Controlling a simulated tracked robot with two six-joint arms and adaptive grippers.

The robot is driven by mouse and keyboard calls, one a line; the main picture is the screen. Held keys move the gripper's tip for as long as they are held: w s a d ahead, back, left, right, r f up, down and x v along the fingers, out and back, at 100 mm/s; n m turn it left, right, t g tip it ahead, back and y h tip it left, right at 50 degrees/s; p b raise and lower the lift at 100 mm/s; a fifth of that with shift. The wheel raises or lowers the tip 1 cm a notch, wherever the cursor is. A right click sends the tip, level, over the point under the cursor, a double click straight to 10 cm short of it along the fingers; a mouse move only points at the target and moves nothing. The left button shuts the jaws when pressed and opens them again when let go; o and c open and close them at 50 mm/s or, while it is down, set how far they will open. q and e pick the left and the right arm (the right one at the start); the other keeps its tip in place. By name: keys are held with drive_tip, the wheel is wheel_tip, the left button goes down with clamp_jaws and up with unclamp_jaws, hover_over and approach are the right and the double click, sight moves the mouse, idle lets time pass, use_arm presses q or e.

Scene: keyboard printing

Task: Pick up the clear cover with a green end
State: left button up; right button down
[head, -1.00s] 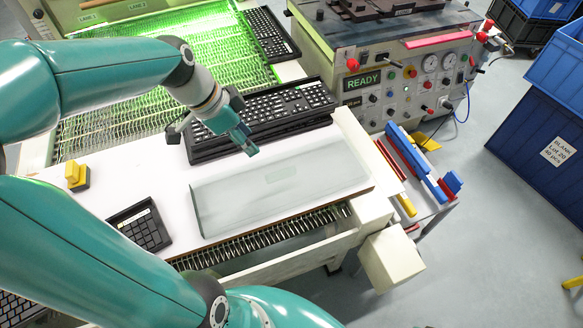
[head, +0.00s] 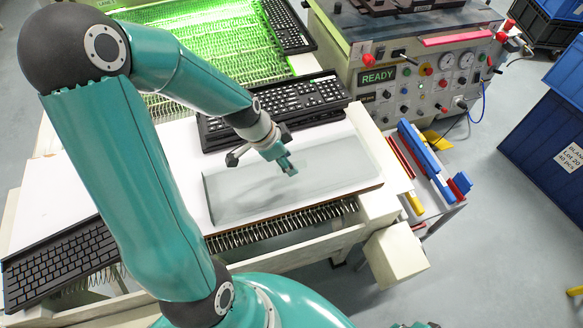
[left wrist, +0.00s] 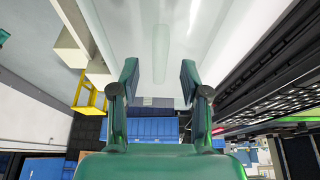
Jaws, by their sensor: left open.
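The clear cover (head: 345,165) is a pale, see-through grey-green sheet lying flat on the white table (head: 185,150). I cannot make out its green end clearly. In the left wrist view the cover (left wrist: 160,20) spans the upper middle, with a pale green strip along it. My left gripper (head: 288,166) is over the middle of the cover in the head view. Its two fingers (left wrist: 158,85) are apart with nothing between them, and they look close to the cover; I cannot tell whether they touch it. The arm hides part of the table. My right gripper is not in view.
Stacked black keyboards (head: 300,93) lie just behind the cover. Another keyboard (head: 62,258) is at lower left. A rack of red, blue and yellow pieces (head: 428,165) stands to the right. A machine with a READY display (head: 378,77) and blue crates (head: 545,130) are beyond.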

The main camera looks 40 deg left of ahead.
use_arm(q)
drive_tip(key=shift+x, duration=1.15)
clamp_jaws()
drive_tip(key=shift+r, duration=0.1)
wheel_tip(320, 180, up, 20)
drive_tip(key=shift+p, duration=0.3)
